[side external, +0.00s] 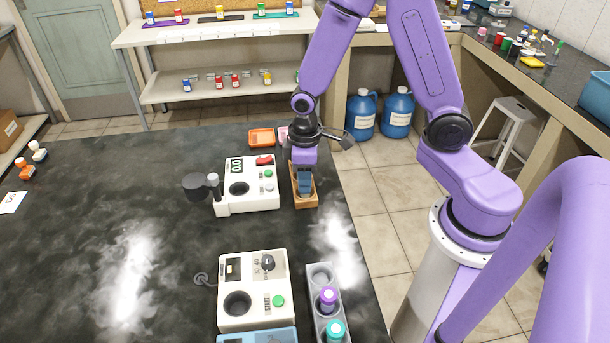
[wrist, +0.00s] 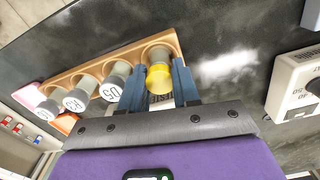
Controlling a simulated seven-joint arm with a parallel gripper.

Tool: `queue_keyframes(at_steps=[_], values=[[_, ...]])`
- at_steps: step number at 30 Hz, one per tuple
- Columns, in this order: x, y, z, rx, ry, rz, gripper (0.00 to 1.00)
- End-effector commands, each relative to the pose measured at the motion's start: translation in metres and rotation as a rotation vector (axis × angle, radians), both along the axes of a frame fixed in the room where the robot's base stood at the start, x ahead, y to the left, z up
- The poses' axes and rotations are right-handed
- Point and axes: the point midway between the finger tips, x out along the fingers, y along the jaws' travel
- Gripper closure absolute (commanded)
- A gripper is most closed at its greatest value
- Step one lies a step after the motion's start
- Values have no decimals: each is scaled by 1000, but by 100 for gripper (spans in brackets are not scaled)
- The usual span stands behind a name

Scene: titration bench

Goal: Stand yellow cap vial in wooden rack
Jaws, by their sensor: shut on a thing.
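The yellow cap vial (wrist: 158,77) is between the two blue fingers of my gripper (wrist: 158,88) in the wrist view. My gripper is shut on it. Its clear body lines up with the end hole of the wooden rack (wrist: 92,66); how deep it sits is not clear. The rack also shows in the side view (side external: 314,197), near the table's right edge. There my gripper (side external: 304,190) points down over the rack and hides the vial.
Several grey-topped vials (wrist: 112,89) fill the rack's other holes. A white instrument (side external: 262,196) stands just left of the rack, and an orange tray (side external: 262,137) lies behind. A grey holder (side external: 319,270) with purple and teal caps is in front.

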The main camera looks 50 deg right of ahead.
Motion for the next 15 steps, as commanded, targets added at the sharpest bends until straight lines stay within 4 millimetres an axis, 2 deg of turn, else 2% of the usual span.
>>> queue_keyframes(at_steps=[15], values=[[0, 0, -9, -1, 1, 1, 89]])
